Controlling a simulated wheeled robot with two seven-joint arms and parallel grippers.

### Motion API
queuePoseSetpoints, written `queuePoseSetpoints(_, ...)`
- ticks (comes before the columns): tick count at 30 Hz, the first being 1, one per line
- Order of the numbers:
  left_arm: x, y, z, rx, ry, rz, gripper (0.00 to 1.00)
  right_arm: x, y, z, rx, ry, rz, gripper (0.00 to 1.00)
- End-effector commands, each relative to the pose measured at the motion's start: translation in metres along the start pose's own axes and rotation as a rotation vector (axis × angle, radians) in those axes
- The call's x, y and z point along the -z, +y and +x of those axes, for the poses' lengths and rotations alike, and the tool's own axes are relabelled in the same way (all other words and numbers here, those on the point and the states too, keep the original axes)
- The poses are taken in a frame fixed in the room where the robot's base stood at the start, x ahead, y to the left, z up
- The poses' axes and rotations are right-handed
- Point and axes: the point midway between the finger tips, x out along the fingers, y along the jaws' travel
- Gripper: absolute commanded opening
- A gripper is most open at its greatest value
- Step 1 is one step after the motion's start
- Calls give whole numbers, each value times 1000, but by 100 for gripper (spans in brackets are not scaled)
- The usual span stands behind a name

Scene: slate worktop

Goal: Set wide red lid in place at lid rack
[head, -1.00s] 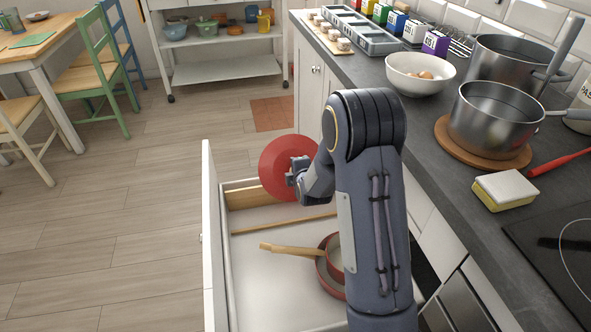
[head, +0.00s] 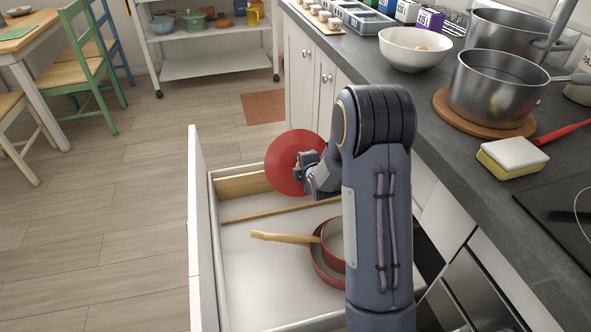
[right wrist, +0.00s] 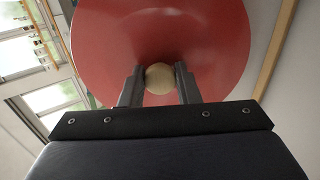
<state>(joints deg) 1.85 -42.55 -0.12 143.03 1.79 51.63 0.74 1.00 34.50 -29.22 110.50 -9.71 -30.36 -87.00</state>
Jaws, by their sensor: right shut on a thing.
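The wide red lid (head: 285,165) is held upright over the back part of the open drawer, its round face showing. My right gripper (head: 305,160) is shut on the lid's pale round knob, which sits between the two fingers in the right wrist view (right wrist: 159,79). The red lid (right wrist: 105,45) fills the top of that view. In the drawer, a wooden board (head: 240,186) and a thin wooden rail (head: 262,213) cross near the back; I cannot tell for sure if they form the lid rack. Whether the lid's lower edge touches anything is unclear. My left gripper is out of view.
Red pans (head: 328,262) with a wooden handle lie in the open drawer (head: 240,285), partly hidden by my right arm. The worktop (head: 440,150) on the right carries a white bowl (head: 414,48), steel pots (head: 493,95) and a sponge (head: 511,158). Floor left of the drawer is clear.

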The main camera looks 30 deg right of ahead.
Motion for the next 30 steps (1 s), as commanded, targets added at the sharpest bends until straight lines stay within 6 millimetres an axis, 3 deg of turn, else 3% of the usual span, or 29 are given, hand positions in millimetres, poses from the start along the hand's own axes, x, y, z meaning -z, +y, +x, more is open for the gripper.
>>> queuePoseSetpoints(17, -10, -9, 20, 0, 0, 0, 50, -59, -7, 4, -3, -3, 1, 1)
queuePoseSetpoints(21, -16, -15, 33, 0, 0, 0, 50, -58, -20, 12, -1, 1, 0, 1)
queuePoseSetpoints(30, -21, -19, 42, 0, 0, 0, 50, -58, -30, 18, -1, 0, 0, 1)
